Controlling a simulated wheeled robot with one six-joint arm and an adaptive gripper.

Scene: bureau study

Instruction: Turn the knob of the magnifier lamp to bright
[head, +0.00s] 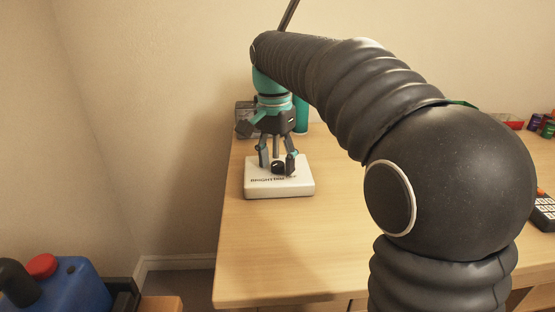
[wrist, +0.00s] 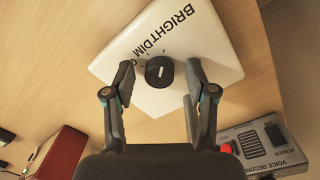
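The magnifier lamp's white base (head: 280,190) sits near the left edge of the wooden desk; it also shows in the wrist view (wrist: 215,50). Its black round knob (wrist: 159,71) carries a white pointer line, roughly upright in the wrist view. The printed words BRIGHT and DIM lie above the knob there, with another label partly hidden by a finger. My gripper (wrist: 159,79) is open, with one finger on each side of the knob and visible gaps between. In the head view my gripper (head: 277,163) points down over the base.
A grey voice recorder (wrist: 258,146) lies close beside the base. A teal cylinder (head: 301,116) stands behind my gripper. A red tray (head: 509,122) and a dark keypad device (head: 543,211) are at the desk's right. The desk (head: 270,255) in front of the base is clear.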

